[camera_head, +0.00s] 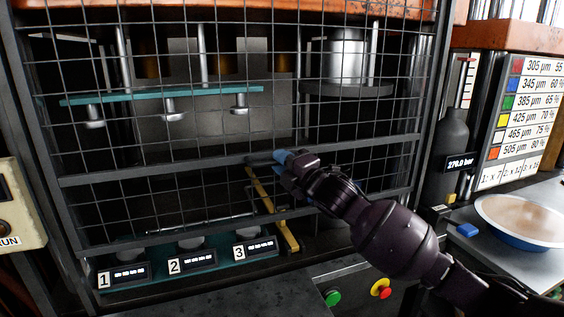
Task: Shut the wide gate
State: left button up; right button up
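The wide gate (230,172) is a dark metal frame with wire mesh, across the front of the press. Its mesh spans from the top of the picture down to a low crossbar just above the numbered displays. My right gripper (283,163), dark with blue fingertips, is at the gate's middle crossbar, right of its centre. Whether it touches or grips the bar cannot be told. A yellow bar (264,195) slants down just left of and below the gripper. My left gripper is not in view.
Numbered displays (192,262) line the machine's lower front. A green button (332,297) and a red-and-yellow button (381,289) sit below my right arm. A dark gas bottle (447,150) and a bowl (522,240) stand at the right. A RUN control box (14,205) is at the left.

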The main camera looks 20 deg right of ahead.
grip_shut()
notch_tip(320, 180, down, 18)
jog(key=b, duration=0.7)
jog(key=shift+r+b, duration=0.25)
jog(key=shift+b, duration=0.15)
jog(key=shift+f, duration=0.5)
jog(key=shift+o, duration=1.7)
grip_release()
jog(key=shift+o, duration=0.6)
